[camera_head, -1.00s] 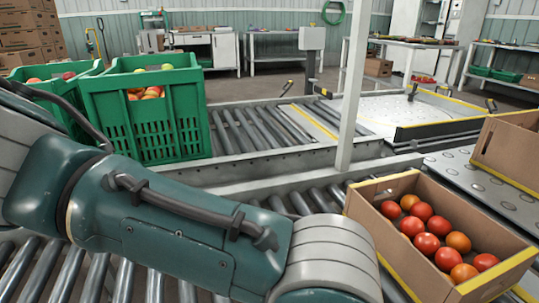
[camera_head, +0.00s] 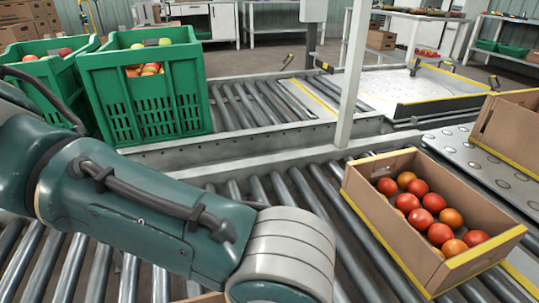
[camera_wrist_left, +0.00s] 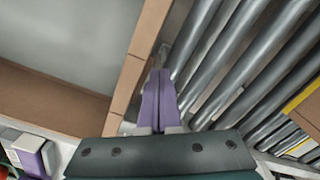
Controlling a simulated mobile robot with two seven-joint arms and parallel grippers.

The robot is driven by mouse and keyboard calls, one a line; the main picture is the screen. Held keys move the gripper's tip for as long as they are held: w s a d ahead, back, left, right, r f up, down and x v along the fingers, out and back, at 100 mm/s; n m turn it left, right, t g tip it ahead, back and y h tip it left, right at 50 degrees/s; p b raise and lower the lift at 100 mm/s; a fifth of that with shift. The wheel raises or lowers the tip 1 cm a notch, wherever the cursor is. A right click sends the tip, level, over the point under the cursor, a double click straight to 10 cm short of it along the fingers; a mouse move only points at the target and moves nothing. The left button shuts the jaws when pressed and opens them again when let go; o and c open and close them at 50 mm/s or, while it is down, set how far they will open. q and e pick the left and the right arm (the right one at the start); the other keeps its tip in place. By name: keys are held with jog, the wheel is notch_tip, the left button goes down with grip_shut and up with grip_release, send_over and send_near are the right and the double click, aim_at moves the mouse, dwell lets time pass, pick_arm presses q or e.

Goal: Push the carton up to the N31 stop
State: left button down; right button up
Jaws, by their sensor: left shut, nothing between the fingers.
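An open brown carton of tomatoes (camera_head: 385,222) with yellow edging stands on the rollers at the right of the head view. My left arm crosses the lower left there, with its gripper below the frame. In the left wrist view my left gripper (camera_wrist_left: 157,100) is shut and empty, its purple fingers together. The fingertips are beside a brown cardboard rim (camera_wrist_left: 133,62); I cannot tell whether they touch it. A brown edge (camera_head: 205,298) also shows at the bottom of the head view. No N31 marking is legible.
Green crates of produce (camera_head: 150,105) stand at the left beyond the near conveyor. A white post (camera_head: 355,75) rises behind the tomato carton. Another brown carton (camera_head: 510,135) is at the right edge. Bare rollers (camera_head: 270,190) lie left of the tomato carton.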

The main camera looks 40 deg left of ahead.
pick_arm(q)
jog(key=shift+s+a+p, duration=0.55)
jog(key=shift+s+p, duration=0.05)
jog(key=shift+s, duration=0.1)
jog(key=shift+s+a+p, duration=0.5)
jog(key=shift+s+p, duration=0.05)
jog(key=shift+s, duration=0.15)
jog(key=shift+s+a+r+p, duration=0.15)
jog(key=shift+s+a+p, duration=0.25)
jog(key=shift+s+p, duration=0.1)
jog(key=shift+s+a+p, duration=0.55)
jog(key=shift+s, duration=0.15)
jog(key=s+a+p, duration=0.1)
jog(key=s, duration=0.1)
jog(key=s+a+p, duration=0.1)
jog(key=s+a, duration=0.1)
jog(key=shift+s+a+p, duration=0.25)
jog(key=shift+s+p, duration=0.05)
jog(key=shift+p, duration=0.1)
jog(key=shift+s+a+p, duration=0.55)
jog(key=shift+s+a, duration=0.45)
jog(key=shift+s, duration=0.3)
jog(key=shift+s+a, duration=0.1)
